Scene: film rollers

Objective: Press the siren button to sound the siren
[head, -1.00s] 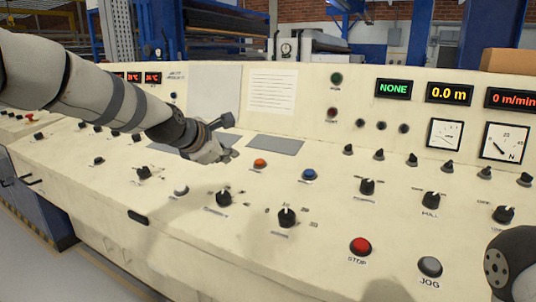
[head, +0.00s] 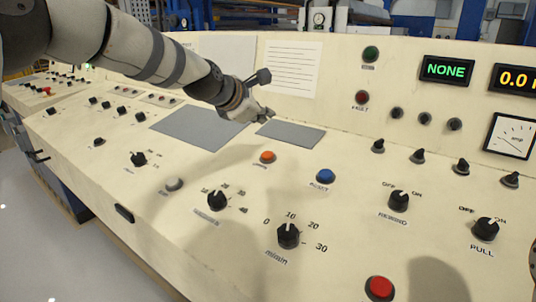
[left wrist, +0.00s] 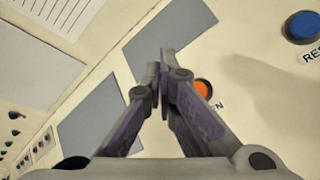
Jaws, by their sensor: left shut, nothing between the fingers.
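The orange button (head: 267,157) sits on the sloped cream console, with a small label just below it. In the left wrist view the orange button (left wrist: 203,88) is just right of the fingers and partly hidden by one, with label letters ending in "EN" showing. My left gripper (head: 266,114) is shut and empty, above the console beyond the button, near a grey plate. In the left wrist view its fingertips (left wrist: 160,62) meet over the panel, beside the button and apart from it in the picture. My right gripper is not in view.
A blue button (head: 325,177) is right of the orange one, and a white button (head: 174,185) is to its left. Black knobs (head: 288,236) and a red button (head: 380,287) are nearer. Grey plates (head: 291,133) lie flat behind. The upright panel (head: 340,75) rises beyond.

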